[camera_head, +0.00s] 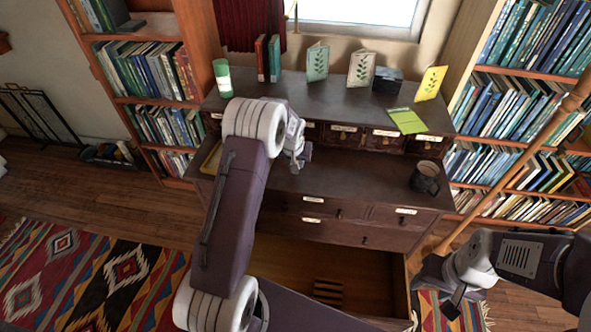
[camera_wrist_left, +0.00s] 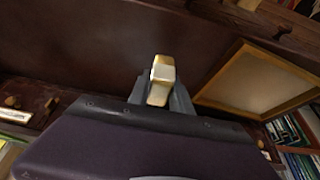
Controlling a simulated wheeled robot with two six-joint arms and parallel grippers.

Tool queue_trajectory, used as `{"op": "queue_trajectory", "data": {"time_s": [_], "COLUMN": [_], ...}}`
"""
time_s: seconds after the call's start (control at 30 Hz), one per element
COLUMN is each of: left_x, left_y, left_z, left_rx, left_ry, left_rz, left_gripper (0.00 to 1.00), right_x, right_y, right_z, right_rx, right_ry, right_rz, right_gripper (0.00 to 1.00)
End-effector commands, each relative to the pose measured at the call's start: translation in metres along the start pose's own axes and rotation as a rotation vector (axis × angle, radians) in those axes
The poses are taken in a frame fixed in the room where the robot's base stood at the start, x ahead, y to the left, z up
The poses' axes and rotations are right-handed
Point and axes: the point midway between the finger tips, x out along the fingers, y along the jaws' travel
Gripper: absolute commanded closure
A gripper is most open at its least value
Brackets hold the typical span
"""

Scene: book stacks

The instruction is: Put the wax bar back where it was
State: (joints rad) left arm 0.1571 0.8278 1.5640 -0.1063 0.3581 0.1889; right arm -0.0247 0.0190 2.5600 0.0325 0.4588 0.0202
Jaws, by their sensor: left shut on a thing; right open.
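My left gripper (camera_head: 299,160) is over the dark desk's middle surface, below the row of small drawers. In the left wrist view the fingers (camera_wrist_left: 159,98) are shut on a small pale yellow-and-white bar, the wax bar (camera_wrist_left: 162,70). The bar sticks out past the fingertips, with dark wood behind it. In the head view I cannot make out the bar at the gripper. My right gripper (camera_head: 455,298) is open and empty at the lower right, beside the desk and above the floor.
A yellow-edged tray (camera_head: 211,158) lies at the desk's left end, also seen in the left wrist view (camera_wrist_left: 205,99). A dark mug (camera_head: 425,180) stands at right. A drawer (camera_head: 375,275) below is open.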

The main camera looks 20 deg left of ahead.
Motion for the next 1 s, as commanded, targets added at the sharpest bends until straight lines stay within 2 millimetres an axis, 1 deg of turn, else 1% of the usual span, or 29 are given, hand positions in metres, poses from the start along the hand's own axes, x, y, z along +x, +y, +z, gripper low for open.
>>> {"op": "queue_trajectory", "data": {"time_s": [0.17,0.3,0.37,0.57,0.73,0.77,0.8,0.83,1.0], "left_x": [0.005,0.029,0.036,0.037,0.042,0.041,0.041,0.041,0.041], "left_y": [0.000,0.000,0.000,0.000,0.000,0.000,0.000,0.000,0.000], "left_z": [0.002,0.012,0.015,0.015,0.017,0.017,0.016,0.016,0.016], "left_rx": [0.000,0.002,0.001,0.000,0.000,0.000,0.000,0.000,0.000], "left_ry": [0.000,-0.003,-0.002,0.002,0.001,0.001,0.001,0.001,0.001], "left_rz": [0.000,0.000,0.000,0.000,0.000,0.000,0.000,0.000,0.000], "left_gripper": [1.00,1.00,1.00,1.00,1.00,0.69,0.58,0.53,0.53], "right_x": [0.001,0.003,0.004,0.003,0.007,0.006,0.006,0.006,0.006], "right_y": [0.000,0.000,0.000,0.000,0.000,0.000,0.000,0.000,0.000], "right_z": [0.000,0.000,0.000,0.000,0.001,0.001,0.001,0.001,0.001], "right_rx": [0.000,0.000,0.000,0.000,0.000,0.000,0.000,0.000,0.000], "right_ry": [0.000,0.000,0.000,0.000,0.000,0.000,0.000,0.000,0.000], "right_rz": [0.000,0.000,0.000,0.000,0.000,0.000,0.000,0.000,0.000], "right_gripper": [0.51,0.51,0.51,0.51,0.51,0.51,0.51,0.51,0.51]}}
